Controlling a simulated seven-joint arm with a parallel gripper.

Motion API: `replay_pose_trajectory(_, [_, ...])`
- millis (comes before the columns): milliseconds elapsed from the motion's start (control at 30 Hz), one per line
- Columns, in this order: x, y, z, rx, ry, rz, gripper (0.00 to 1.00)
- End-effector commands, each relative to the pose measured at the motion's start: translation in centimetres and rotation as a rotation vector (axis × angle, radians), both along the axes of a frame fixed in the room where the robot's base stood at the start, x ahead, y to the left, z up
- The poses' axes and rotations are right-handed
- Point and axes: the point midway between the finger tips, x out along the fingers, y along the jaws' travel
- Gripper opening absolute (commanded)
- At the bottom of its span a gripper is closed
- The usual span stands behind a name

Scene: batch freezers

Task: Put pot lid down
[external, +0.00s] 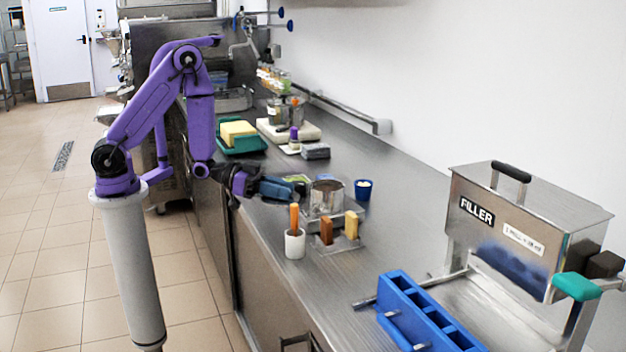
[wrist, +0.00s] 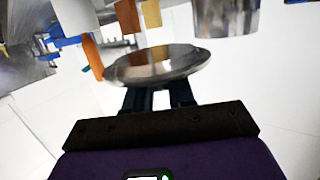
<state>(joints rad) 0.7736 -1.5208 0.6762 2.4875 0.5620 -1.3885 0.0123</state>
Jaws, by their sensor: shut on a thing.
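The pot lid (wrist: 157,66) is a shiny round metal disc, seen nearly edge-on at my fingertips in the wrist view. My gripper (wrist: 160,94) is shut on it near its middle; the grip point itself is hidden. In the external view my gripper (external: 288,188) reaches in low over the near edge of the steel counter, just left of an open metal pot (external: 326,197). The lid is hard to make out there. The pot also shows in the wrist view (wrist: 226,16), apart from the lid.
A white cup with an orange stick (external: 295,244) and a stand with orange and yellow bars (external: 338,229) are close in front. A blue cup (external: 363,190) is right of the pot. A blue mould (external: 420,315) and filler (external: 520,225) stand further right. The counter behind the blue cup is bare.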

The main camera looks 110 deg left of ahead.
Motion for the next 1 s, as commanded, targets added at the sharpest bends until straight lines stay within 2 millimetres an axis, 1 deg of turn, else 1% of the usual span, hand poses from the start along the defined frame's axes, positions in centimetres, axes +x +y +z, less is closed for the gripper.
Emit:
replay_pose_trajectory(167, [0.0, -0.4, -1.2, -0.002, 0.001, 0.001, 0.0])
replay_pose_trajectory(400, [0.0, -0.4, -4.0, -0.003, 0.002, 0.003, 0.0])
replay_pose_trajectory(500, [0.0, -0.4, -4.8, -0.003, 0.001, 0.003, 0.0])
replay_pose_trajectory(667, [0.0, -0.3, -5.5, -0.001, -0.001, 0.002, 0.0])
replay_pose_trajectory(900, [0.0, -0.4, -7.9, -0.003, 0.001, 0.003, 0.0])
replay_pose_trajectory(1000, [0.0, -0.4, -8.6, -0.002, 0.0, 0.002, 0.0])
